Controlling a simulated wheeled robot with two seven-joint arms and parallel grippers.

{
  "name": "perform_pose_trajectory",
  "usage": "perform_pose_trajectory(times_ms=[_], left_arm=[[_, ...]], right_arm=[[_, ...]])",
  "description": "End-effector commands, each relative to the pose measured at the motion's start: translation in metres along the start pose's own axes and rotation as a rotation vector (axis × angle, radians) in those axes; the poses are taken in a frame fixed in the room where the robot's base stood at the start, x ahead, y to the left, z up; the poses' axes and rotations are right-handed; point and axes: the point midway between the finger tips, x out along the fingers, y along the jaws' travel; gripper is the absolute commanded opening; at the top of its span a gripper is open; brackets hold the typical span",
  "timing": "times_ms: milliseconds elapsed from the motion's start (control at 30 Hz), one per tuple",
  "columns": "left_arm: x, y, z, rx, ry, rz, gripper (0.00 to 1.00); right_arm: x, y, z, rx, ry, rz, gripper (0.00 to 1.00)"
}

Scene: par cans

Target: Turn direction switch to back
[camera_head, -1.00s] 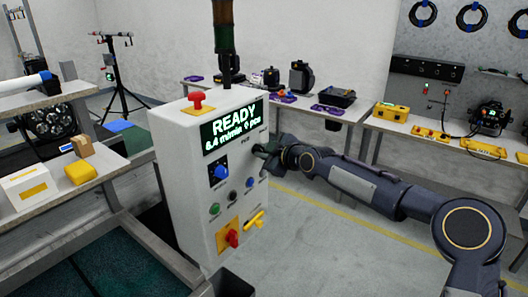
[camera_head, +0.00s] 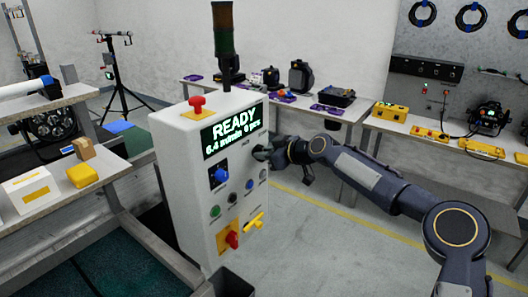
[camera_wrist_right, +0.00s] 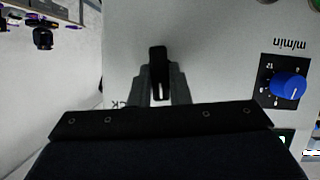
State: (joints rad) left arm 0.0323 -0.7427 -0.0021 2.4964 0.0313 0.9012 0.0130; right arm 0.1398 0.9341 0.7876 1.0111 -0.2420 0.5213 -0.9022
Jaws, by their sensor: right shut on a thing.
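The direction switch (camera_wrist_right: 157,62) is a black knob with a white line on it, on the pale front of the control box (camera_head: 181,161). The line lies at the knob's lower end in the right wrist view. My right gripper (camera_wrist_right: 160,85) is shut on this knob, one finger on each side. In the head view my right gripper (camera_head: 263,152) is at the box's right edge and hides the switch. Letters ending in "CK" show partly beside it in the wrist view. My left gripper is not in view.
A blue dial (camera_head: 220,175) sits left of the switch, below the green READY display (camera_head: 235,130). A red knob (camera_head: 232,239), a yellow handle (camera_head: 254,220) and small buttons are lower. A red stop button (camera_head: 197,104) tops the box. Open floor lies to the right.

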Motion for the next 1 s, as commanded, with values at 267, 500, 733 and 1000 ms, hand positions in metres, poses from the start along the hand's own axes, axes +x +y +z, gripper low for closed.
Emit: perform_pose_trajectory(times_ms=[267,500,733,1000], left_arm=[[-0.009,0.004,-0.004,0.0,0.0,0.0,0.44],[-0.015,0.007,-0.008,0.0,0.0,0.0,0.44],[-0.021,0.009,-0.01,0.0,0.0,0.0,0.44],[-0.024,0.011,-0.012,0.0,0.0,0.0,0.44]], right_arm=[[0.0,0.003,-0.001,0.244,-0.001,-0.102,0.0],[0.0,0.004,0.0,0.45,0.0,-0.186,0.0],[0.001,0.005,0.002,0.616,-0.002,-0.255,0.0],[0.001,0.006,0.003,0.742,-0.001,-0.307,0.0]])
